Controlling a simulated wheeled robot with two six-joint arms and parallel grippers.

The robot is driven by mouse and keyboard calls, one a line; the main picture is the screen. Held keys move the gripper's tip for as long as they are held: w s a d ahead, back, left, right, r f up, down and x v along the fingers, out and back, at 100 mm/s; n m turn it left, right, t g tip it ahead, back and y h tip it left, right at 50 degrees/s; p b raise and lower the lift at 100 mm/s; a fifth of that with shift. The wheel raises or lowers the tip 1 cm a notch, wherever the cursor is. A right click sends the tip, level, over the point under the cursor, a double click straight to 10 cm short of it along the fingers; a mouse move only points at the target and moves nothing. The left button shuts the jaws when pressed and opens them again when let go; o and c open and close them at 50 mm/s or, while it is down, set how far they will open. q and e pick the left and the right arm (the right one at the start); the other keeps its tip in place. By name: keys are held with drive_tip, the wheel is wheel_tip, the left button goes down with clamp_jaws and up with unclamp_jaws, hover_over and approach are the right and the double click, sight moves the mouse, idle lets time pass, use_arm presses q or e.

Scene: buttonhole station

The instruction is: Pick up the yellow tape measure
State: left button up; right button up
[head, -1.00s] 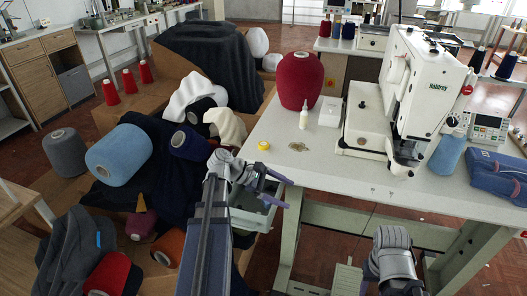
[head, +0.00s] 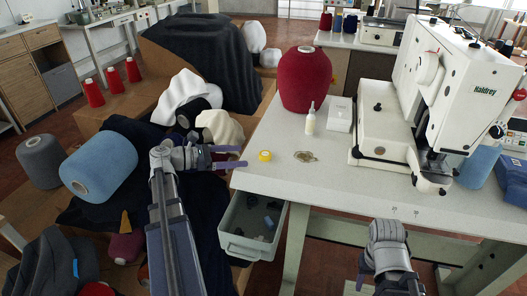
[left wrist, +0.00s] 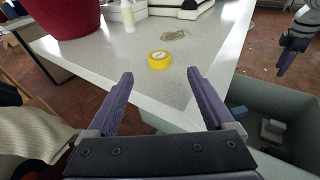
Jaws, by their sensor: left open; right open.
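The yellow tape measure (head: 265,155) is a small round thing lying on the white table near its left edge. In the left wrist view the tape measure (left wrist: 159,60) lies ahead of my fingers, roughly between their lines. My left gripper (head: 243,156) is open and empty, just left of the tape measure and apart from it. In the left wrist view my left gripper (left wrist: 160,88) shows both purple fingers spread wide. My right gripper (head: 364,272) is at the front of the table, low and apart from it; it is partly hidden by its own wrist.
A large red yarn cone (head: 305,82), a small bottle (head: 310,122) and a white box (head: 339,118) stand behind the tape measure. A tangled brownish bundle (head: 306,156) lies just right of it. An open grey bin (head: 250,250) hangs below the table edge. The sewing machine (head: 383,135) stands right.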

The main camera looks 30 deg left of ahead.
use_arm(q)
drive_tip(key=shift+b+x, duration=0.35)
drive_tip(key=shift+x, duration=1)
drive_tip(key=shift+w+d+f, duration=0.3)
drive_tip(key=shift+w+d, duration=0.05)
drive_tip(key=shift+w, duration=0.1)
drive_tip(key=b+x, duration=0.1)
drive_tip(key=x, duration=0.3)
drive_tip(key=shift+a, duration=0.1)
clamp_jaws()
wheel_tip(320, 180, up, 10)
drive_tip(key=p, duration=0.9)
drive_tip(key=shift+p, duration=0.35)
drive_tip(key=shift+r, duration=0.1)
wheel_tip(320, 180, up, 16)
drive_tip(key=p, duration=1.6)
hover_over(259, 156)
drive_tip(key=shift+s, duration=0.3)
